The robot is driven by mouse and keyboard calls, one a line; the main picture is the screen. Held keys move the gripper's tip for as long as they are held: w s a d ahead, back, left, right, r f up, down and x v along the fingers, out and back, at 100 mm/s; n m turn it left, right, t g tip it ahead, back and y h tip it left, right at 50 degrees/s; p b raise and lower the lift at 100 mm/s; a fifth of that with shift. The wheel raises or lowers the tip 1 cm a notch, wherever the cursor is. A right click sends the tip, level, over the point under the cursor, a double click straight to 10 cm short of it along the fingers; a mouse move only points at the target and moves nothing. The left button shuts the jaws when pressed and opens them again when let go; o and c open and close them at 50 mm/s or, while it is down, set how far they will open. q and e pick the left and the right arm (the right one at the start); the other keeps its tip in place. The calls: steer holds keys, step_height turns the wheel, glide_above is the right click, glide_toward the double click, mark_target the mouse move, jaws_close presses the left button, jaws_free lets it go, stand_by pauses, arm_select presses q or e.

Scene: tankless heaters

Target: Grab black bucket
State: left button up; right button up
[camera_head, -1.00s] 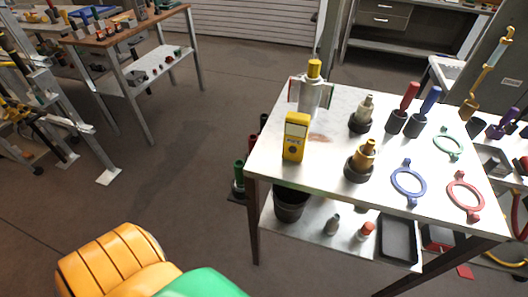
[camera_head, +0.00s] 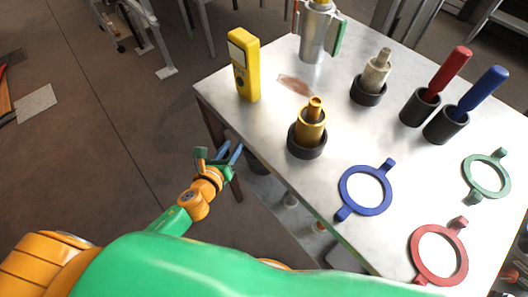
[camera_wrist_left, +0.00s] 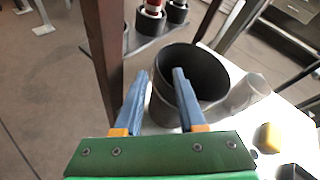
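The black bucket (camera_wrist_left: 206,72) stands on the lower shelf of the table, its open mouth facing up in the left wrist view. In the head view the tabletop hides most of the lower shelf. My left gripper (camera_wrist_left: 160,73) is open, with the near wall of the bucket between its fingers. The right-hand finger overlaps the bucket's mouth and the left-hand finger is outside, next to the table leg. In the head view my left gripper (camera_head: 220,154) is at the table's left edge, below the top. My right gripper is not in view.
A dark table leg (camera_wrist_left: 104,55) stands close to the left finger. A clear grey container (camera_wrist_left: 246,94) and a yellow object (camera_wrist_left: 270,137) are on the shelf right of the bucket. The tabletop (camera_head: 270,120) above carries a yellow meter (camera_head: 244,66), cups and rings.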

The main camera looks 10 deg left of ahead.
arm_select(q)
steer(key=b+x, duration=0.1)
steer(key=x, duration=0.4)
steer(key=shift+w+f, duration=0.25)
steer(key=shift+c, duration=1.3)
steer(key=c, duration=0.3)
steer(key=shift+s, duration=0.1)
jaws_close()
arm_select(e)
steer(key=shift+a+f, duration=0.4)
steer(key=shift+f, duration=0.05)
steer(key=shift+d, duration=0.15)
